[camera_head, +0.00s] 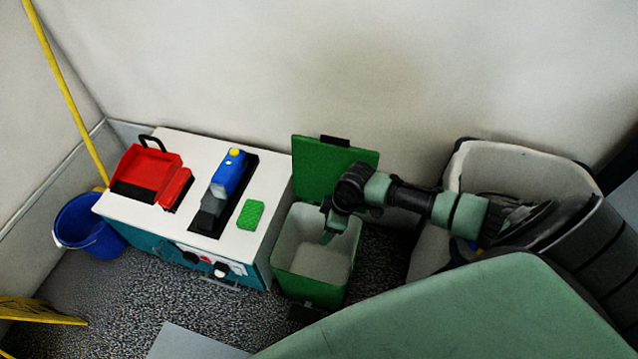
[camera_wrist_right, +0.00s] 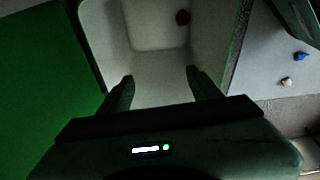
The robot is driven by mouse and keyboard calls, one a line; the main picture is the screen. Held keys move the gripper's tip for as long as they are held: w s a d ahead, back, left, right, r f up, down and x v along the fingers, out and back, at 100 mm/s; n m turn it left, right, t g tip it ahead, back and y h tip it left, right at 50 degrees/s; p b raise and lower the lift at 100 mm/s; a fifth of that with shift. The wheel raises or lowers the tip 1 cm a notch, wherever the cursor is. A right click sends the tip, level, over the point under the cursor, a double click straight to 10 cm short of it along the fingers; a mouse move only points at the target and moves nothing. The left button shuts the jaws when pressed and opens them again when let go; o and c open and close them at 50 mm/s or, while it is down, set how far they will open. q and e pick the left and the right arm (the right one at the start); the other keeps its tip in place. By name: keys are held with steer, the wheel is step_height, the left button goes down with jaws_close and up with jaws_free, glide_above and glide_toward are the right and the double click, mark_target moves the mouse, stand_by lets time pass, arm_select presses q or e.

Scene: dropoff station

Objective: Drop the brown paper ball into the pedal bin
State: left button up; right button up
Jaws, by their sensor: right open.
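The green pedal bin (camera_head: 311,289) stands on the floor with its green lid (camera_head: 334,166) raised against the wall. Its pale inside (camera_wrist_right: 150,60) fills the upper middle of the right wrist view. My right gripper (camera_head: 333,228) is over the bin opening, pointing down. Its two fingers (camera_wrist_right: 162,92) are spread apart with nothing between them. My left gripper is in neither view.
A white-topped cabinet (camera_head: 228,166) left of the bin holds a red dustpan (camera_head: 146,172), a blue and grey tool (camera_head: 229,175) and a green sponge (camera_head: 251,214). A blue bucket (camera_head: 86,226) stands further left. A pale, open-topped container (camera_head: 436,235) is to the right.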

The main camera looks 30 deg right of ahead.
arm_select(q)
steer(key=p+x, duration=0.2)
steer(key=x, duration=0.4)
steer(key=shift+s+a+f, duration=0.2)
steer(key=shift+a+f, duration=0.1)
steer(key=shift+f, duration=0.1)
arm_select(e)
steer(key=v, duration=0.7)
steer(key=shift+r, duration=0.2)
steer(key=shift+d, duration=0.1)
